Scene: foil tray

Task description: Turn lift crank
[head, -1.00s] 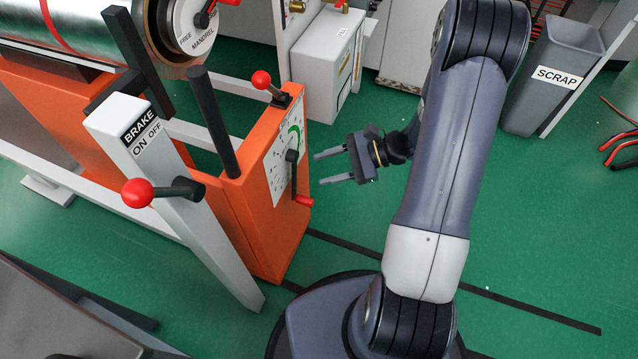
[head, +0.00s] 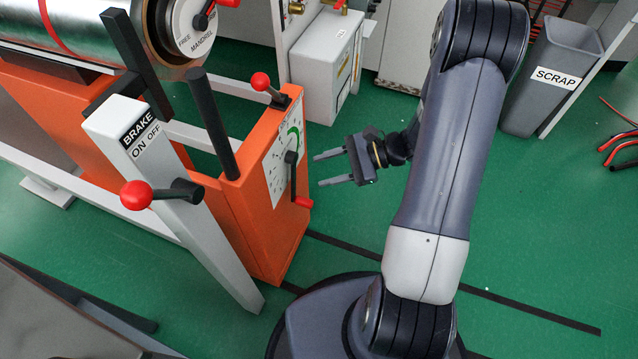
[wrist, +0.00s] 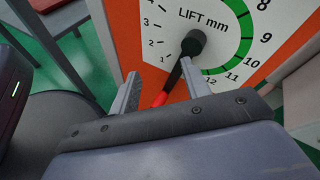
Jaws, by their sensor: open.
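The lift crank (head: 292,178) is a black arm on the orange post's white dial plate, with a red handle (head: 303,201) at its lower end. In the wrist view the crank's black hub (wrist: 193,42) sits by the words LIFT mm, and its arm points down to the red handle (wrist: 160,99). My gripper (head: 328,169) is open and empty, to the right of the crank and apart from it in the head view. In the wrist view the handle shows between the two fingers (wrist: 160,90); its lower end is hidden by my gripper body.
The orange post (head: 265,225) carries a red-knobbed lever (head: 261,81) on top. A grey brake post (head: 170,190) with a red-knobbed lever (head: 137,195) stands to its left. A grey scrap bin (head: 545,85) is at the back right.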

